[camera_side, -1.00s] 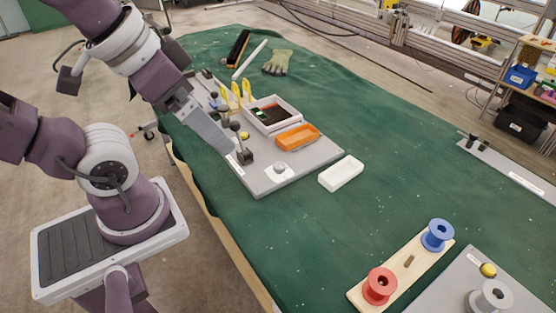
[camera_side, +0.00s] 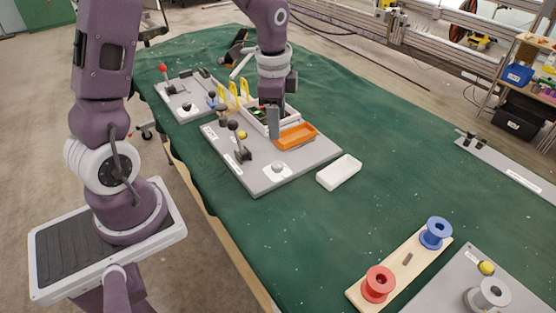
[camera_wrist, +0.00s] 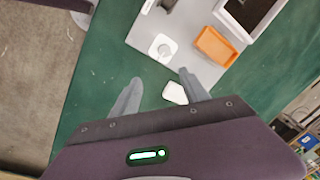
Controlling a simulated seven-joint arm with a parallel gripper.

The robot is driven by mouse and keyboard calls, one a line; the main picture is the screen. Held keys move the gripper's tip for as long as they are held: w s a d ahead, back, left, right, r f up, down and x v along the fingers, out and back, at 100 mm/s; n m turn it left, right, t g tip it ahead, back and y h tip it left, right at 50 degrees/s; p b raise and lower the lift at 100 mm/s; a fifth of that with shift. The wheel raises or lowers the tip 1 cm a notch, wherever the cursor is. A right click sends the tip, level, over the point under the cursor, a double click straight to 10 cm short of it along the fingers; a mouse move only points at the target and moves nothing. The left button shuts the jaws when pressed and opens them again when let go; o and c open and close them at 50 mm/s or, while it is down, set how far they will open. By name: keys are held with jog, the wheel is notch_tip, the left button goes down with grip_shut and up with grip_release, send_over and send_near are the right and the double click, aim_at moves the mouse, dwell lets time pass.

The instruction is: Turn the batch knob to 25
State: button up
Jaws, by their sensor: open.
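A white round knob (camera_side: 278,168) on a pale plate sits at the near corner of the grey panel (camera_side: 262,184). In the wrist view the knob (camera_wrist: 162,47) lies beyond my fingertips, and its pointer and scale are too small to read. Another, dark knob (camera_side: 187,106) sits on the grey panel farther back. I cannot read which one is labelled batch. My gripper (camera_side: 273,136) hangs over the grey panel by the orange tray, behind the white knob in the side view. In the wrist view its fingers (camera_wrist: 161,77) are apart with nothing held between them.
An orange tray (camera_side: 296,137) and a white-rimmed box (camera_side: 254,110) stand near the gripper. A black-knobbed lever (camera_side: 239,143) rises on the panel's left. A white block (camera_side: 339,172) lies on the green cloth right of the panel. Spools stand at the front right.

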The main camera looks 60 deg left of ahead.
aim_at(278, 164)
jog(key=a+f, duration=0.1)
jog(key=f, duration=0.2)
jog(key=w+f+m, duration=0.1)
jog(key=f, duration=0.2)
jog(key=w+a+f+m+g, duration=0.1)
jog(key=f, duration=0.2)
jog(key=shift+a+h, duration=0.35)
jog(key=shift+h, duration=0.05)
notch_tip(278, 164, down, 7)
grip_shut()
